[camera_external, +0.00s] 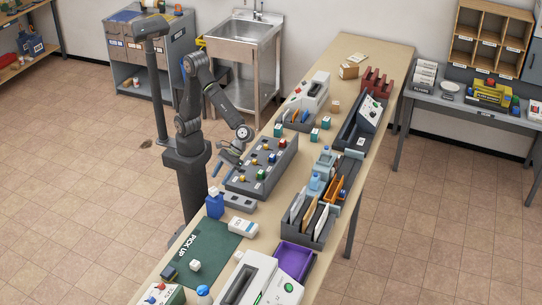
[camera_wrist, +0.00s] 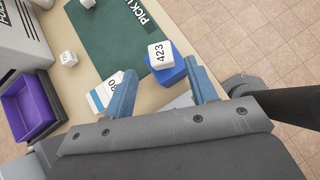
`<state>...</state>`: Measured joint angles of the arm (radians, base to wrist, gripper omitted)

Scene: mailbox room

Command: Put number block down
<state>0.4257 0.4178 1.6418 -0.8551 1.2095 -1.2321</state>
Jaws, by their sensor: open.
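A white number block (camera_wrist: 160,52) marked 423 rests on top of a blue box (camera_wrist: 172,72) beside the green PICK UP mat (camera_wrist: 107,42). In the external view the block (camera_external: 213,190) sits on the blue box (camera_external: 214,207) at the table's left edge. My gripper (camera_wrist: 161,68) is open and empty, with its blue fingers apart on either side of the block in the wrist picture. In the external view my gripper (camera_external: 224,158) is a little above and behind the block, apart from it.
A white-and-blue carton (camera_external: 243,227) lies right of the blue box. White cubes stand on the mat (camera_external: 195,266) and beside it (camera_external: 238,254). A grey peg tray (camera_external: 262,168) stands close to my gripper. A purple bin (camera_external: 295,261) is at the right. Much of the mat is clear.

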